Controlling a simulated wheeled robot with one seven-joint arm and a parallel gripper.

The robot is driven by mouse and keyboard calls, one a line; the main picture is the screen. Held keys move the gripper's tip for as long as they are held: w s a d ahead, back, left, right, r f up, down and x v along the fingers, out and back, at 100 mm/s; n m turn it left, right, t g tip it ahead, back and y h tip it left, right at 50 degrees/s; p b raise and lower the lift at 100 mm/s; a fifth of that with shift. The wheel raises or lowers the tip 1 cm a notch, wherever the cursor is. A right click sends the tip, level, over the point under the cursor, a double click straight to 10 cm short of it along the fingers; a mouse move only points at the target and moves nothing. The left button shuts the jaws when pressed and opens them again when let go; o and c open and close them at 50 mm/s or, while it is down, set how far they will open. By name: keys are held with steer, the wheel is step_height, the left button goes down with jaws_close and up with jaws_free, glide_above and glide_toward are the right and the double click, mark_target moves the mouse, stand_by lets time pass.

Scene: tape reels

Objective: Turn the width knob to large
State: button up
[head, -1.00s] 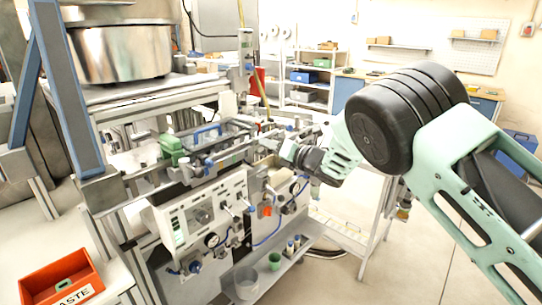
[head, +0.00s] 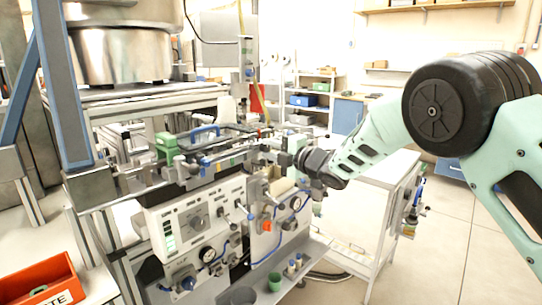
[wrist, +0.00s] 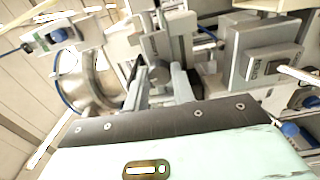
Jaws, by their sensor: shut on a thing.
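My gripper (head: 287,160) is at the right end of the machine's upper rail in the head view, with its dark body reaching in from the right. In the wrist view its two grey fingers (wrist: 165,88) are shut on a small dark knob (wrist: 158,72), which appears to be the width knob. The fingers lie on either side of it and hide much of it. Its setting marks cannot be read. In the head view the knob is hidden or too small to tell apart from the fingertips.
The machine's white front panel (head: 178,228) carries a dial and gauges below the rail. A green block (head: 167,145) sits on the rail's left part. An orange waste bin (head: 40,280) stands at lower left. Floor at right is clear.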

steer(key=m, duration=0.5)
steer(key=shift+d+m+b, duration=0.1)
steer(key=shift+m+b, duration=0.2)
steer(key=m, duration=0.4)
steer(key=shift+p, duration=0.35)
steer(key=m+p, duration=0.1)
steer(key=m, duration=0.5)
steer(key=shift+f+m+p, duration=0.1)
steer(key=shift+m+p, duration=0.85)
steer(key=shift+m, duration=1.25)
steer(key=o, duration=1)
steer(key=b+v, duration=0.3)
steer(key=v, duration=1.4)
steer(key=shift+s, duration=0.2)
steer(key=shift+d, duration=0.1)
